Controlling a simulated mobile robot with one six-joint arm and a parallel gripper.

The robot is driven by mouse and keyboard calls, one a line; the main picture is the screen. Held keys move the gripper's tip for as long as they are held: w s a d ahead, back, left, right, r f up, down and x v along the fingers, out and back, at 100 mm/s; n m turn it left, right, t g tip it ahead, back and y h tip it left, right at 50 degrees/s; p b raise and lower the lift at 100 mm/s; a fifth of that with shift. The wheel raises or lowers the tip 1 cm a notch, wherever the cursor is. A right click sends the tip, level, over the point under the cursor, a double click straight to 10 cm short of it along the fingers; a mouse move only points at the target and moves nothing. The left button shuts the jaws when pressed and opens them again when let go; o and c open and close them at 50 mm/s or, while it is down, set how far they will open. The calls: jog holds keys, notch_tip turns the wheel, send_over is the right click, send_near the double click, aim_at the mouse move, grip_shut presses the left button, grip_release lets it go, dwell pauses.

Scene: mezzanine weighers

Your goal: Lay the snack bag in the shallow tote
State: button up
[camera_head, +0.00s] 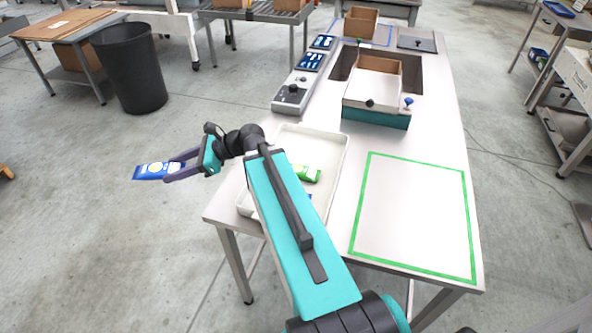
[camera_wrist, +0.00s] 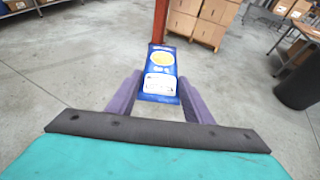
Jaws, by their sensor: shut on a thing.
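My gripper (camera_head: 181,164) is shut on a blue snack bag (camera_head: 152,171) with a yellow print. It holds the bag out over the open floor, left of the table. In the wrist view the bag (camera_wrist: 161,72) sticks out beyond the two purple fingers of the gripper (camera_wrist: 160,104). A white shallow tote (camera_head: 335,160) stands on the table's near left part, to the right of the gripper. A green packet (camera_head: 306,174) lies in it, and a bit of something blue shows beside my arm. My arm hides much of the tote.
A green taped rectangle (camera_head: 415,215) on the table's right is empty. Behind the tote are a grey control box (camera_head: 291,97) and a teal-based weigher (camera_head: 375,117). A black bin (camera_head: 130,68) stands on the floor at left, near a table with cardboard (camera_head: 68,25).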

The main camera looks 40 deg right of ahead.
jog(key=shift+w+r, duration=0.1)
jog(key=shift+w, duration=0.05)
dwell(0.3)
jog(key=shift+w+d, duration=0.15)
jog(key=shift+d, duration=0.45)
jog(key=d+f+m+t+h+b, duration=0.1)
jog(key=d+b, duration=0.1)
jog(key=d, duration=0.9)
jog(key=m+t+h+b, duration=0.3)
jog(key=m+b, duration=0.1)
send_over(321, 157)
notch_tip(321, 157, down, 3)
jog(key=shift+f, duration=0.1)
jog(key=shift+w+f+p, duration=0.1)
jog(key=shift+f+p, duration=0.5)
jog(key=shift+f, duration=2.45)
